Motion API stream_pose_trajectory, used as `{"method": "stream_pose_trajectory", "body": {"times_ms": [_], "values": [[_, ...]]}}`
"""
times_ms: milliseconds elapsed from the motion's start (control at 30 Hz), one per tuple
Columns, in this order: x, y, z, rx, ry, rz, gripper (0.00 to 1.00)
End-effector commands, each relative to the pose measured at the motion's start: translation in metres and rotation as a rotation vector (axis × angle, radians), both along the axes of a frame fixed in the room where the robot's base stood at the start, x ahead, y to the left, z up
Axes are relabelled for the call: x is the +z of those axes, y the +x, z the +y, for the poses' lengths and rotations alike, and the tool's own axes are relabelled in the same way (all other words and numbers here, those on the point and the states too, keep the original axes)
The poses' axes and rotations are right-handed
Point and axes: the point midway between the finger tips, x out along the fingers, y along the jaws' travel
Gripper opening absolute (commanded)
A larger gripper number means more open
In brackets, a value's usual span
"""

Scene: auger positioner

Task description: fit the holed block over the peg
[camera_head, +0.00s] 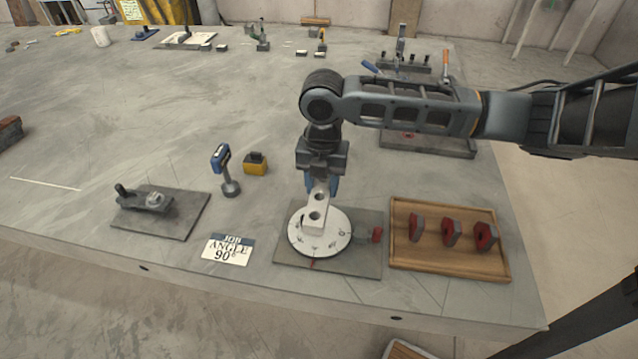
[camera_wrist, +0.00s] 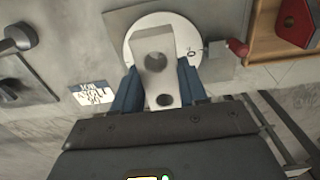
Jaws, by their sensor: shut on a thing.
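The holed block (camera_head: 317,208) is a light grey bar with two round holes along it. My gripper (camera_head: 321,187) is shut on it, with blue fingers on either side, above the white round dial plate (camera_head: 300,245). In the wrist view the block (camera_wrist: 154,48) sits between the blue fingers (camera_wrist: 158,88) and covers the middle of the dial (camera_wrist: 187,36). The dial has marks around its rim and lies on a grey base plate (camera_head: 364,262) with a red knob (camera_head: 377,234) at its right. I cannot make out the peg; the block may hide it.
A wooden tray (camera_head: 430,264) with several red and grey pieces stands just right of the base plate. A card reading "JOB ANGLE 90°" (camera_head: 228,249) lies to the left.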

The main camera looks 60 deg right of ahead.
Motion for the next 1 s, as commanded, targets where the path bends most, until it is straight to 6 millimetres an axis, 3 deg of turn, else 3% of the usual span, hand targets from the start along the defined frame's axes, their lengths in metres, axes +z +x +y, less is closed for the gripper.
{"method": "stream_pose_trajectory", "body": {"times_ms": [433,1000], "values": [[-0.005,0.001,-0.001,-0.002,0.002,-0.002,0.00],[-0.044,0.001,-0.001,-0.003,0.001,-0.001,0.00]]}}
